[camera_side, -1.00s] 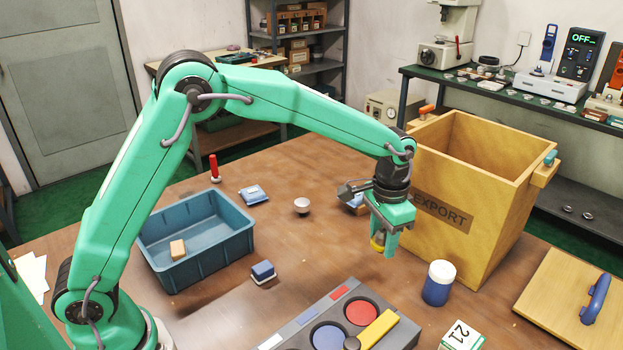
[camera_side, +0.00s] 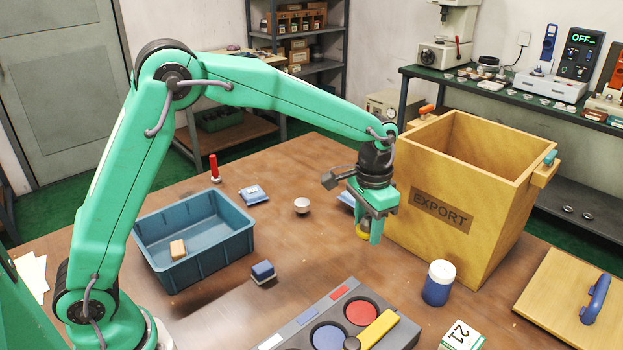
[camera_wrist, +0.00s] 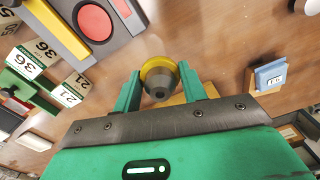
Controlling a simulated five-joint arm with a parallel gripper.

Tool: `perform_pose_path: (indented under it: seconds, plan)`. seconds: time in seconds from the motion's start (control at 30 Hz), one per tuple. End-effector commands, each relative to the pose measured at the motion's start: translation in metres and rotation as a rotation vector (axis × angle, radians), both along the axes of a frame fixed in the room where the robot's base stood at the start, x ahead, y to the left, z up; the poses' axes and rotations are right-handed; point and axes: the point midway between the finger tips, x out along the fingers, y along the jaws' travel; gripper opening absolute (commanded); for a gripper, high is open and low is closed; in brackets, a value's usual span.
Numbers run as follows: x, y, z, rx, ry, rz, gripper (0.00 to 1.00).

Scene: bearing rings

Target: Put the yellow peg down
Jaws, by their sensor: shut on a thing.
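My gripper (camera_side: 370,225) is shut on the yellow peg (camera_side: 362,231) and holds it above the brown table, left of the wooden export box. In the side view most of the peg is hidden by the green fingers. In the wrist view the peg (camera_wrist: 158,72) sits between the two green fingers of my gripper (camera_wrist: 163,88), with a grey tip towards the camera.
The export box (camera_side: 490,240) stands just right of my gripper. A blue jar with a white lid (camera_side: 438,284), a grey tray with round wells (camera_side: 290,338) and a blue bin (camera_side: 215,262) are nearby. The table (camera_side: 310,245) is bare below and left of my gripper.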

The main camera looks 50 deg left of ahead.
Motion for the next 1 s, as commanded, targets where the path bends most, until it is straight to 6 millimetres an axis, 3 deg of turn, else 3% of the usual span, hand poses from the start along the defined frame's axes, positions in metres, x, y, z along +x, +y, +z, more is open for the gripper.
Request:
perform_pose_path:
  seconds: [0.3,0.5,0.7,1.0]
  plan:
    - [-0.032,0.075,0.035,-0.001,-0.004,0.154,0.08]
    - [-0.057,0.111,0.049,0.000,-0.004,0.239,0.08]
    - [-0.072,0.129,0.055,0.000,-0.001,0.285,0.08]
    - [-0.075,0.132,0.057,0.000,-0.001,0.294,0.08]
